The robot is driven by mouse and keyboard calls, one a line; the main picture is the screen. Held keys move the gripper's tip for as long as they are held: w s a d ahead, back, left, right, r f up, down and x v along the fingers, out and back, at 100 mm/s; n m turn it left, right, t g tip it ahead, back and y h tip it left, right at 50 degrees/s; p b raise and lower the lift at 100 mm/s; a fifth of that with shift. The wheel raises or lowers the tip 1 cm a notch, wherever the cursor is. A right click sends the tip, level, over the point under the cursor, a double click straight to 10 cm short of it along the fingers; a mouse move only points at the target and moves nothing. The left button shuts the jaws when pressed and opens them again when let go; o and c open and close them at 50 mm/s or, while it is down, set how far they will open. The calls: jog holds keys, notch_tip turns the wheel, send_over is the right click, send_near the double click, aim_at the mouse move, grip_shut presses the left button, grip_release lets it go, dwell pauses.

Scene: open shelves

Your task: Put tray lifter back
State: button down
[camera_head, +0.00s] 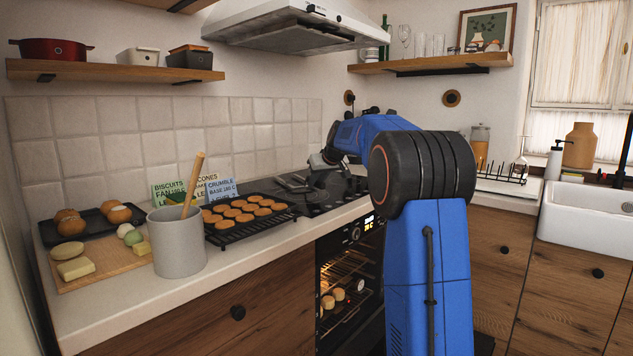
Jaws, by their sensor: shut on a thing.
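My gripper (321,163) is above the dark hob at the back, partly hidden by my blue arm. It is shut on a small grey metal tool, which looks like the tray lifter (293,183). The tool is just left of and below the gripper, low over the hob beside the rack of biscuits. Its outline is small and dark against the hob, so I cannot tell whether it touches the surface.
Round wooden wall mounts (452,98) sit under the right shelf (430,64). A black cooling rack (252,233) of biscuits, a grey crock (178,245) and a wooden board (100,262) crowd the left counter. The lit oven (348,275) holds baked goods. A range hood (290,28) hangs above.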

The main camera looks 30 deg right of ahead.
jog(key=shift+f, duration=0.45)
jog(key=c, duration=1.5)
grip_release()
jog(key=shift+c, duration=0.2)
jog(key=v, duration=1.7)
jog(key=shift+s, duration=0.25)
